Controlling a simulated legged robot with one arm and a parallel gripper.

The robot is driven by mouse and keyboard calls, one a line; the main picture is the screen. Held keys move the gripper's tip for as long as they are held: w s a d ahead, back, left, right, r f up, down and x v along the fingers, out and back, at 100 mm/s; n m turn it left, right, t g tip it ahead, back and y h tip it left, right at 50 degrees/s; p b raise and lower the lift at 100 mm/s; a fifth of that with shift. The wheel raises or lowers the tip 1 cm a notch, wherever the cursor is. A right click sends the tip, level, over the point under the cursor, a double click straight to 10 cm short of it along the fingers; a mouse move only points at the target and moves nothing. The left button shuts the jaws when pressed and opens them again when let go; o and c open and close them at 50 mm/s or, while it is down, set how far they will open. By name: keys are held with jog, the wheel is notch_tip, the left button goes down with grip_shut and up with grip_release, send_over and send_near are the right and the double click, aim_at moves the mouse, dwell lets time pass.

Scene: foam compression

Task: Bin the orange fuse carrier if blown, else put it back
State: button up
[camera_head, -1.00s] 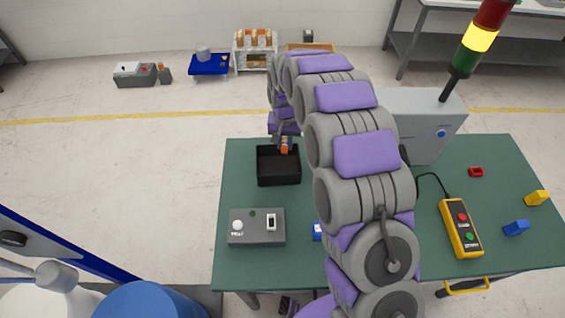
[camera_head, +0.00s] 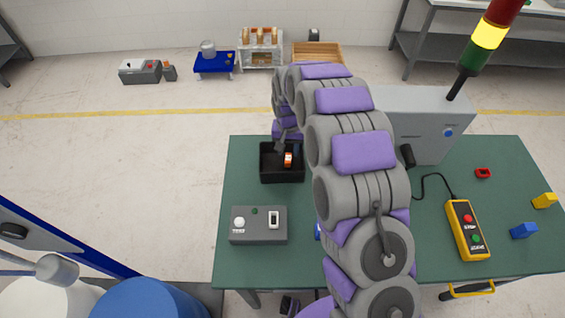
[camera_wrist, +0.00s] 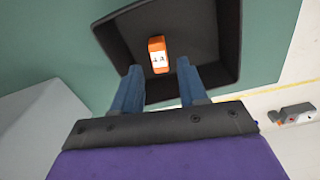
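The orange fuse carrier (camera_wrist: 158,53) lies on the floor of the black bin (camera_wrist: 205,30) in the wrist view, with a white label face showing. In the head view the carrier (camera_head: 288,160) is a small orange patch inside the bin (camera_head: 283,178). My gripper (camera_wrist: 158,82) has its two blue fingers spread apart with nothing between them. The fingers are at the bin's opening, and the carrier is beyond their tips. The grey test box (camera_head: 258,226) with a white button and a slot stands in front of the bin. The writing on the carrier is too small to read.
A grey cabinet (camera_head: 418,125) with a stack light (camera_head: 489,36) lit yellow stands at the table's back right. A yellow pendant (camera_head: 466,230), a blue block (camera_head: 523,230), a yellow block (camera_head: 544,200) and a red part (camera_head: 483,172) lie to the right. My arm hides the table's middle.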

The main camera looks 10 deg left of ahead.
jog(key=shift+o, duration=0.6)
jog(key=shift+a, duration=0.25)
notch_tip(320, 180, up, 17)
jog(key=p, duration=0.1)
jog(key=shift+a, duration=0.1)
